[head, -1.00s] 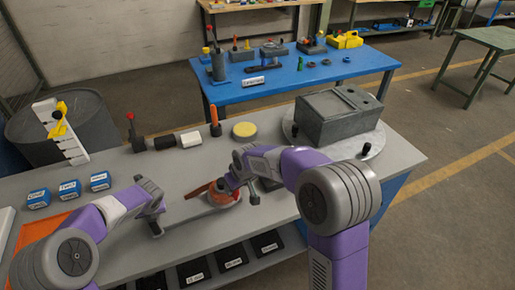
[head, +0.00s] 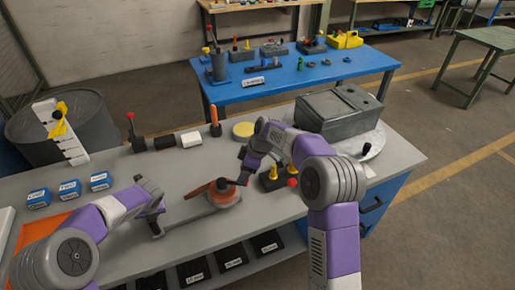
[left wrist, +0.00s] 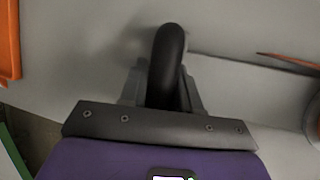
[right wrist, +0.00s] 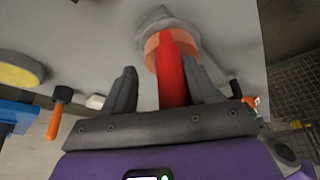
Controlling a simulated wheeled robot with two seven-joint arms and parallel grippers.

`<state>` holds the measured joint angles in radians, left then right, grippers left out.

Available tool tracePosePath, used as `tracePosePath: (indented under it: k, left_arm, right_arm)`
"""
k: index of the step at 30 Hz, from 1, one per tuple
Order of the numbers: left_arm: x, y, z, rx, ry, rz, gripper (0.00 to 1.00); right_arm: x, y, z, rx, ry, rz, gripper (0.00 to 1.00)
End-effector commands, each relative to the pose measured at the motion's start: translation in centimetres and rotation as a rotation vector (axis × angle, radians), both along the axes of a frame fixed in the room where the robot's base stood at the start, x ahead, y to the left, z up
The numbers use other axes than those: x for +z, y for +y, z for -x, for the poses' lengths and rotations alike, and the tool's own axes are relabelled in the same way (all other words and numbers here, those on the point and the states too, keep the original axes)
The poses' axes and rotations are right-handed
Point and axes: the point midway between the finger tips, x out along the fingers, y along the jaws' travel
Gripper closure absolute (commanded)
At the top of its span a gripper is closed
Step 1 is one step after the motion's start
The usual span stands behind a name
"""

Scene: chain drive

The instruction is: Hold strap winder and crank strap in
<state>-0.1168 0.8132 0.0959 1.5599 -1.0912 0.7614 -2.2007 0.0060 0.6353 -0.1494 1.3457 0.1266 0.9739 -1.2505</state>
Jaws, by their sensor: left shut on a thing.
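The strap winder (head: 224,200) lies on the grey bench, with a round reddish-orange hub and a flat grey bar running left to a dark handle. My left gripper (head: 157,226) is at that bar's left end. In the left wrist view, it is shut on the dark rounded handle (left wrist: 167,62). My right gripper (head: 243,181) is at the hub's right side. In the right wrist view, its fingers stand apart with a red crank handle (right wrist: 172,75) between them; gaps show beside the handle. I cannot make out the strap itself clearly.
A control box with yellow and red knobs (head: 272,178) stands right of the winder. A grey box (head: 338,112) sits on a round plate behind. Blue labelled blocks (head: 69,187) and an orange tray (head: 40,238) are at left.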

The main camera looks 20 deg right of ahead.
Motion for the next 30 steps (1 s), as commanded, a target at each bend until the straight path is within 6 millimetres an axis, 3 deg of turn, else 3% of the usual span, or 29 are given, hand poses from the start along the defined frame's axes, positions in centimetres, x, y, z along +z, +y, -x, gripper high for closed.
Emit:
tracePosePath:
  k: [15, 21, 30]
  left_arm:
    - [0.0, -0.1, 0.0, -0.002, -0.001, 0.000, 1.00]
    - [0.0, -0.1, 0.0, -0.003, -0.001, 0.001, 1.00]
    - [0.0, -0.2, 0.0, -0.003, -0.001, 0.002, 1.00]
  right_arm:
    - [9.1, -3.3, 1.8, 0.003, -0.004, 0.000, 0.45]
    - [10.7, -3.8, 2.2, 0.005, -0.002, 0.001, 0.45]
    - [11.1, -3.9, 2.3, 0.005, -0.001, 0.001, 0.45]
